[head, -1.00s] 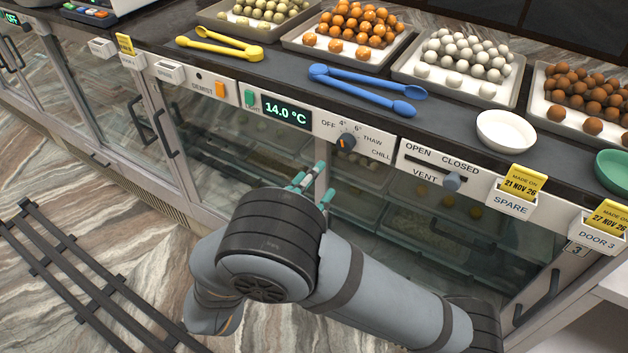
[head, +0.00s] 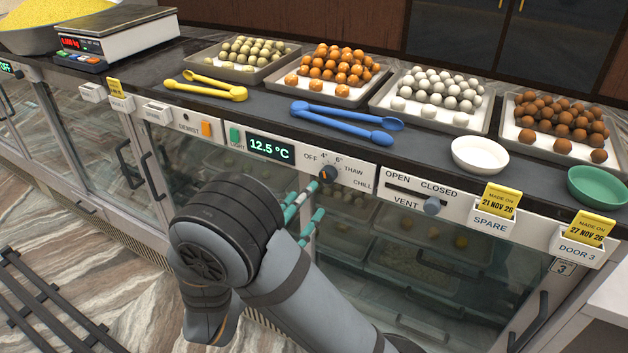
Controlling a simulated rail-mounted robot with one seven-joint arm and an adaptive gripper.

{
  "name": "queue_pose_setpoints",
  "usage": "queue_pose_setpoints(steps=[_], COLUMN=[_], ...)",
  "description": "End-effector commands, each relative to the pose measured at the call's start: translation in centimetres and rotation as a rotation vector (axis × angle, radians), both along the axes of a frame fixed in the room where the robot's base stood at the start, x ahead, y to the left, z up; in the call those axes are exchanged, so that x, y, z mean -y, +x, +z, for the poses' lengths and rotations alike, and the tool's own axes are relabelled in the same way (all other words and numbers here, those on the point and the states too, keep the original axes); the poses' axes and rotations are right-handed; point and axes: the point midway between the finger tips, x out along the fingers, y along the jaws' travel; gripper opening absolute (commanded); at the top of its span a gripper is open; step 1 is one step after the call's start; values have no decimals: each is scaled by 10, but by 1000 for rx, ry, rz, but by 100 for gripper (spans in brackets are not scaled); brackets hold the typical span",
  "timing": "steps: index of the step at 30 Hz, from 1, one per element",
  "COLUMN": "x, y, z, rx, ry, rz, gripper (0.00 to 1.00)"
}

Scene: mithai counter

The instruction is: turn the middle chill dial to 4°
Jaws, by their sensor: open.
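The middle chill dial (head: 327,174) is a small dark knob with an orange mark on the white control strip. OFF, 4°, 6°, THAW and CHILL are printed around it. I cannot tell exactly which label its mark faces. A display (head: 270,147) left of it reads 12.5 °C. My gripper (head: 316,200) has teal-tipped fingers, open and empty. It is just below the dial, in front of the glass. The upper fingertip is very near the knob's lower left; contact cannot be told. My arm hides part of the strip's lower front and the glass doors.
The vent slider (head: 432,205) is right of the dial, and a green light switch (head: 235,136) and orange demist switch (head: 206,130) are left. Blue tongs (head: 345,120) lie on the counter above, before sweet trays. Label holders reading SPARE (head: 490,225) and DOOR 3 (head: 577,247) jut out rightward.

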Motion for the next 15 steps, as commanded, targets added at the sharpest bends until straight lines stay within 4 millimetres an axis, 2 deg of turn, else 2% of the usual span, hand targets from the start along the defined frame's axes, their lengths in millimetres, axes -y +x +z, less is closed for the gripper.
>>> queue_pose_setpoints(steps=[9, 15], x=[27, 36], y=[52, 74], z=[3, 1], rx=[-1, -2], ry=[-2, -1], rz=[-4, -1], gripper=[48, 48])
